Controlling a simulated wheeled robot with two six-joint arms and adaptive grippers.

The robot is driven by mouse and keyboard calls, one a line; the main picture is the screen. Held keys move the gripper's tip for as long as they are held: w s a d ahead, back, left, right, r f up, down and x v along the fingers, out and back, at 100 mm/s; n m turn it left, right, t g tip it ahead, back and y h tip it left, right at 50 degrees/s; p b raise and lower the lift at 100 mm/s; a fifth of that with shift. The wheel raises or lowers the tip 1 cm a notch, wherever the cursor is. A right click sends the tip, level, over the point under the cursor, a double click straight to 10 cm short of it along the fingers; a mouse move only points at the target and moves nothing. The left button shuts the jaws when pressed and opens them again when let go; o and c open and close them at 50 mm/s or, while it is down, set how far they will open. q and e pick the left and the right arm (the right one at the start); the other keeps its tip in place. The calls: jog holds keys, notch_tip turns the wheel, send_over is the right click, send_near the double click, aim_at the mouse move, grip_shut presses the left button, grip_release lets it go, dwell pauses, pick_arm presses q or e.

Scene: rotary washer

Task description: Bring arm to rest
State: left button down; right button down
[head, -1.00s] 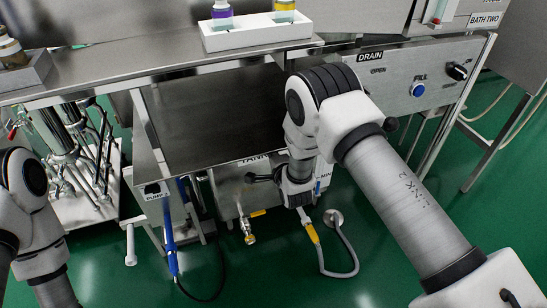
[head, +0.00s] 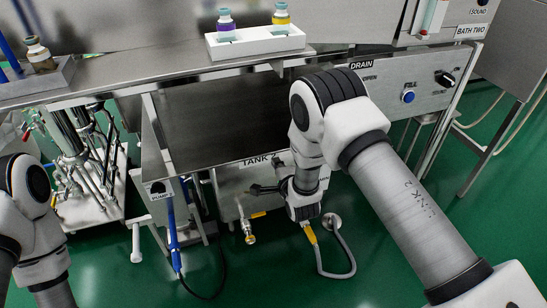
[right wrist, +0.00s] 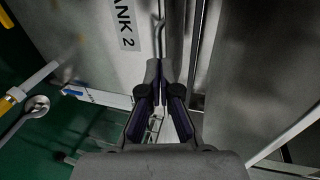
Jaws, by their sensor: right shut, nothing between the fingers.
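My right arm reaches in from the lower right, bends at a raised elbow and hangs down in front of the steel tank (head: 228,180) marked TANK. My right gripper (head: 258,190) is small and dark at the end of it, pointing left by the tank front, below the bench top. In the right wrist view the gripper (right wrist: 161,80) has its two fingers together with nothing between them, close to the panel labelled TANK 2 (right wrist: 124,22). I cannot tell whether it touches the panel. Only links of my left arm show at the left edge; its gripper is out of view.
The steel bench (head: 130,70) carries a white tray (head: 258,45) with two bottles. The control panel (head: 425,85) is behind my right arm. A blue-handled hose (head: 172,235) and a yellow-handled valve (head: 248,232) are below. Green floor (head: 375,255) is open at the front.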

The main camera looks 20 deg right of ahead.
jog(key=s+d+f+n+g, duration=0.2)
jog(key=s+d+f+g, duration=0.3)
jog(key=s, duration=0.6)
jog(key=s+f+n+g, duration=0.2)
jog(key=s+f, duration=0.5)
jog(key=s, duration=0.5)
jog(key=s+f+n+g, duration=0.2)
jog(key=s+n+g, duration=0.6)
jog(key=s+n, duration=0.75)
jog(key=s+r+m+p, duration=0.1)
jog(key=s+r+p, duration=0.2)
jog(key=r+p, duration=1.8)
jog(key=shift+a+r+m+p, duration=0.15)
jog(key=shift+a+m+p, duration=0.25)
jog(key=shift+p, duration=0.15)
